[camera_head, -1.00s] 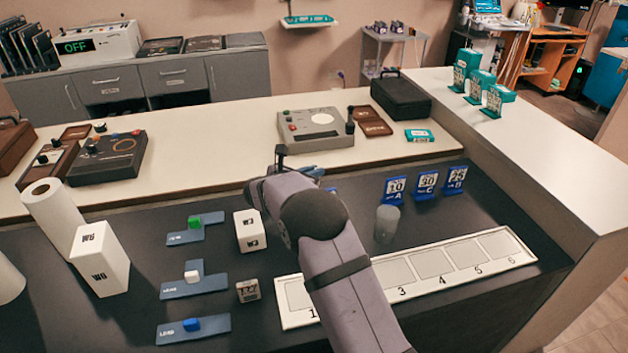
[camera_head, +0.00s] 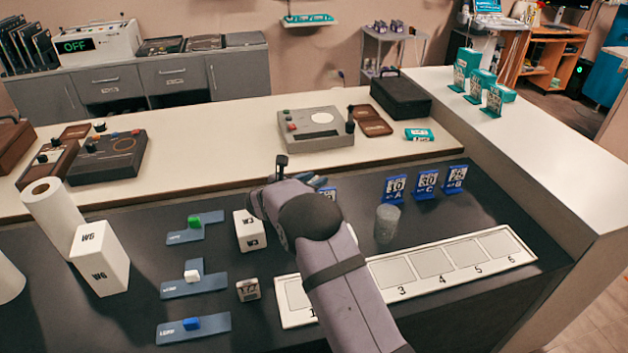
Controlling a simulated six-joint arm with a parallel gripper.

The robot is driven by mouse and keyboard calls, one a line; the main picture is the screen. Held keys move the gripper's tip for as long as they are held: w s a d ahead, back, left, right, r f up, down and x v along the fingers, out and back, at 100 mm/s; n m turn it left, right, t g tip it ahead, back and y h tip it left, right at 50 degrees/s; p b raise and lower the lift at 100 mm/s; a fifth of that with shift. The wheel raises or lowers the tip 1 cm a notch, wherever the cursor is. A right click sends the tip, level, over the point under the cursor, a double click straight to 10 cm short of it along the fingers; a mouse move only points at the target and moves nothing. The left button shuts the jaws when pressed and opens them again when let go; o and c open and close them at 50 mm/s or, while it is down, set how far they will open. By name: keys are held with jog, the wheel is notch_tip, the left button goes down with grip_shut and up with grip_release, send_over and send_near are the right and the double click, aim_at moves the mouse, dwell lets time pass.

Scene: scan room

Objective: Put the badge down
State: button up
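Three blue badges with white printed faces stand upright at the back right of the dark counter: badge A (camera_head: 396,188), badge C (camera_head: 426,184) and badge B (camera_head: 455,178). Part of another blue badge (camera_head: 328,193) shows just behind my arm; the rest of it is hidden. My gripper (camera_head: 318,181) is mostly hidden behind my own wrist, close to that partly hidden badge. I cannot see its fingers clearly, nor whether they hold the badge or whether the badge touches the counter.
A numbered white strip (camera_head: 520,257) lies along the front right. A grey cylinder (camera_head: 387,223) stands behind it. White W3 (camera_head: 249,231) and W6 (camera_head: 99,259) blocks, a small cube (camera_head: 248,290) and blue holders (camera_head: 207,327) with coloured pieces stand left. A raised white ledge (camera_head: 545,150) borders the right.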

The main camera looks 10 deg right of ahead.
jog(key=shift+r, duration=0.2)
jog(key=b+v, duration=0.1)
jog(key=v, duration=1.1)
